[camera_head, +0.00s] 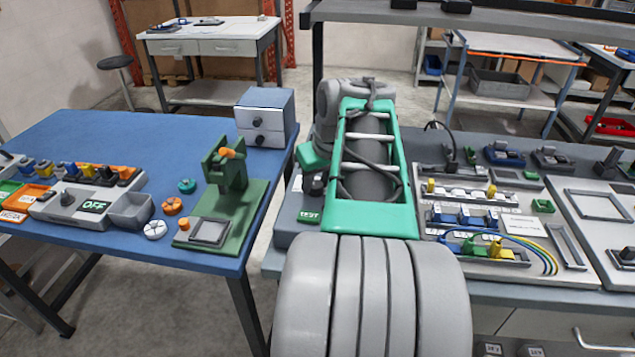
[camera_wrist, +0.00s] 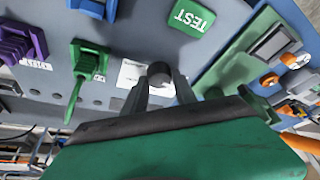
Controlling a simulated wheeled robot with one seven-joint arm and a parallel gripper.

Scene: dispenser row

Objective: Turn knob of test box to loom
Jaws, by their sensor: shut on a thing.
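The test box (camera_wrist: 228,15) is a blue-grey panel with a green TEST label (camera_wrist: 192,17). In the head view the box (camera_head: 287,232) stands at the left end of the grey bench, mostly hidden behind my arm; its TEST label (camera_head: 309,217) shows. The dark round knob (camera_wrist: 160,70) stands out from the panel beside a white printed label (camera_wrist: 130,74). My gripper (camera_wrist: 161,86) is shut on the knob, one finger on each side. The label's words are too small to read, so the knob's setting cannot be told.
A green connector with a cable (camera_wrist: 88,62) and a purple connector (camera_wrist: 20,42) sit on the panel near my gripper. A board of colored connectors (camera_head: 475,215) lies right of my arm. A blue table (camera_head: 95,130) with a green fixture (camera_head: 228,195) stands to the left, across a gap.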

